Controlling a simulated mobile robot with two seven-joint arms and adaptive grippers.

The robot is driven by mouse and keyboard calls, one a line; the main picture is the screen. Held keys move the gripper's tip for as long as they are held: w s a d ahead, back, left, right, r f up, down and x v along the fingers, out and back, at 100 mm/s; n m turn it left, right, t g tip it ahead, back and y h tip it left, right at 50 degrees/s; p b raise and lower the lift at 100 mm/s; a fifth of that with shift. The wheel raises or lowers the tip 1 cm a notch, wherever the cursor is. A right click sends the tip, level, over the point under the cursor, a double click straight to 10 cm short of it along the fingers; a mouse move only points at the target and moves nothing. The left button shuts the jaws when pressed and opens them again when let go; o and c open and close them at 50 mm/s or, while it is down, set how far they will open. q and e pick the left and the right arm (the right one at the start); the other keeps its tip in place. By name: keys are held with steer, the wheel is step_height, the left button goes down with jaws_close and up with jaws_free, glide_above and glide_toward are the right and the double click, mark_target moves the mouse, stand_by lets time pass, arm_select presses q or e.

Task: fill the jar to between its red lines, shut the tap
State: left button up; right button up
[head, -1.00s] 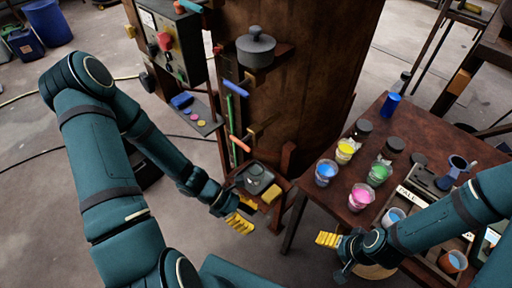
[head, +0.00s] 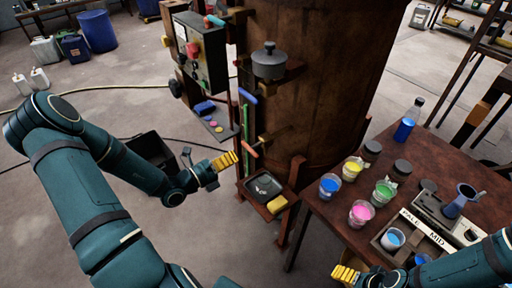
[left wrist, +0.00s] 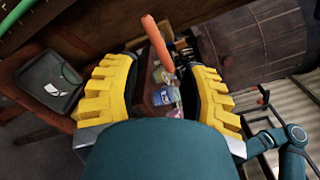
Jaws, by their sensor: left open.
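The orange tap handle (head: 249,149) sticks out from a brass tap (head: 266,138) low on the rusty vat (head: 310,110). Below it, a dark tray (head: 253,192) on a wooden stand holds a pale, glassy shape that may be the jar (head: 265,185). Its level and red lines are too small to tell. My left gripper (head: 228,161) is open and empty, just left of the orange handle. In the left wrist view the handle (left wrist: 156,40) shows between the yellow fingers (left wrist: 160,72), apparently untouched. My right gripper (head: 345,272) is by the table's front edge; its jaws are unclear.
A yellow sponge (head: 277,204) lies beside the tray. A blue handle (head: 248,95), a green strip (head: 246,122) and a control box (head: 200,52) are above. The right-hand table (head: 325,215) holds several paint cups and a blue-filled bottle (head: 407,125).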

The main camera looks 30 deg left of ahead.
mark_target(250, 149)
arm_select(q)
steer(key=b+x, duration=0.1)
steer(key=x, duration=0.8)
steer(key=shift+w+d, duration=0.2)
steer(key=shift+w, duration=0.1)
jaws_close()
